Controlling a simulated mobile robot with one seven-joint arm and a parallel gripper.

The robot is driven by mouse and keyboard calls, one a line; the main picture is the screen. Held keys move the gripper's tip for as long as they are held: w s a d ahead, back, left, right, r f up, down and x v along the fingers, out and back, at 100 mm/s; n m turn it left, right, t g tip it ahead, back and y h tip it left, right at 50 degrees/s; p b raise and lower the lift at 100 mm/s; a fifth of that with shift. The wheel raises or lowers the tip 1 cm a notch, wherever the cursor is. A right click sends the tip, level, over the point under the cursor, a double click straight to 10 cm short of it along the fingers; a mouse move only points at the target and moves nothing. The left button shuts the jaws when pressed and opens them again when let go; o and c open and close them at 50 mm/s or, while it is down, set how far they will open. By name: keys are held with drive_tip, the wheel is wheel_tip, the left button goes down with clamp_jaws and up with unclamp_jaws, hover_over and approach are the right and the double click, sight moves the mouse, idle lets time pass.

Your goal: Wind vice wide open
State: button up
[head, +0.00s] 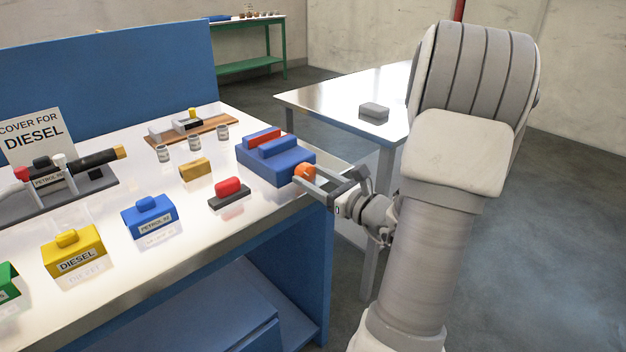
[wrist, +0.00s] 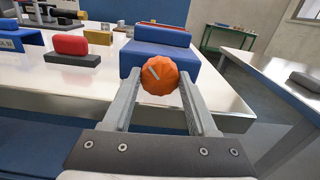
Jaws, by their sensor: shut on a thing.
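The blue vice (head: 268,164) stands at the right end of the white-topped workbench, with a blue block and a red block on its top. Its orange ribbed knob (head: 304,172) faces right, toward my arm. My gripper (head: 308,178) reaches in from the right and is shut on the knob. In the wrist view the orange knob (wrist: 160,74) sits between the two fingertips, with a pale line mark on its face. The blue vice body (wrist: 160,50) is right behind it. How far apart the vice jaws are is hard to tell.
A red-topped block (head: 229,188), a yellow block (head: 194,169), a blue PETROL box (head: 149,215) and a yellow DIESEL box (head: 74,250) stand on the bench. Small jars (head: 194,142) stand behind. A white table (head: 330,95) with a grey block (head: 374,113) stands beyond.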

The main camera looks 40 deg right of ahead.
drive_tip(key=n+b, duration=0.3)
drive_tip(key=shift+f, duration=0.2)
drive_tip(key=shift+n+b, duration=0.85)
drive_tip(key=shift+n, duration=0.05)
drive_tip(key=shift+r, duration=0.1)
drive_tip(key=o, duration=1.4)
drive_tip(key=shift+c, duration=0.2)
drive_tip(key=shift+s, duration=0.15)
drive_tip(key=s+d+p, duration=0.1)
drive_tip(key=s+p, duration=0.2)
drive_tip(key=s, duration=1.4)
drive_tip(key=shift+d, duration=0.15)
